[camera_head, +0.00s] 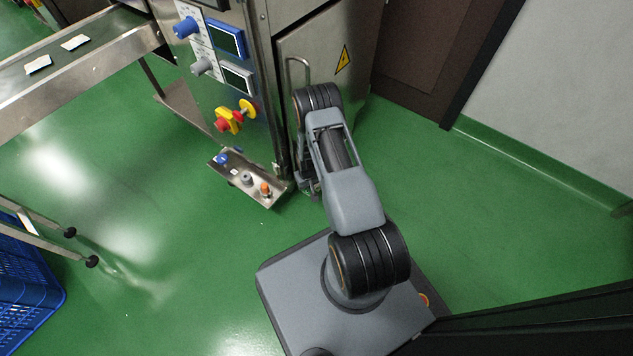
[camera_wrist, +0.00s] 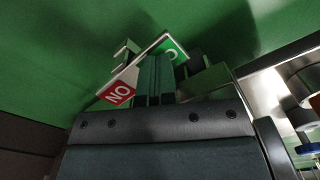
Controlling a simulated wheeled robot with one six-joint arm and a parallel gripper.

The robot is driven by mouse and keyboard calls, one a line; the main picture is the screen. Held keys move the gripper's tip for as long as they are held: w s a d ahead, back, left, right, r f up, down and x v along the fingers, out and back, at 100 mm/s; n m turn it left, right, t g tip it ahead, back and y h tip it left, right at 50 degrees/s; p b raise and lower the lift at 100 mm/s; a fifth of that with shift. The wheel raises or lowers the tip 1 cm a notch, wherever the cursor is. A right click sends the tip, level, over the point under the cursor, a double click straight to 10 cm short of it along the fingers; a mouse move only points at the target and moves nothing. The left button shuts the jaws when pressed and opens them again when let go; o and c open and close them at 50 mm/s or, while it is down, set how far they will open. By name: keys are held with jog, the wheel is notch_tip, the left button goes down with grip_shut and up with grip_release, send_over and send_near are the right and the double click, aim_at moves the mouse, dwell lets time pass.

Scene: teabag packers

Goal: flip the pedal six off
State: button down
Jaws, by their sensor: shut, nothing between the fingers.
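My gripper (camera_head: 310,190) is low beside the right end of the steel tray at the cabinet's foot, partly hidden by my arm. In the wrist view its two fingers (camera_wrist: 154,78) are together and empty. They are in front of a tilted label plate (camera_wrist: 133,76) with a red end lettered "NO" as seen and a green end showing an "O". A small pale lever-like piece (camera_wrist: 127,48) stands by the plate's upper left side. I cannot tell whether this is pedal six, nor which way it is set. The fingers hide the middle of the plate.
The steel tray (camera_head: 236,186) carries blue, grey and orange knobs. The steel cabinet (camera_head: 318,55) rises behind my gripper, with a yellow-and-red switch (camera_head: 234,117) on its panel. A conveyor (camera_head: 75,72) and a blue crate (camera_head: 25,290) are at left. Green floor (camera_head: 500,220) is clear at right.

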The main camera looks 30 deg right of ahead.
jog(key=shift+r+p, duration=2.55)
jog(key=shift+r, duration=0.95)
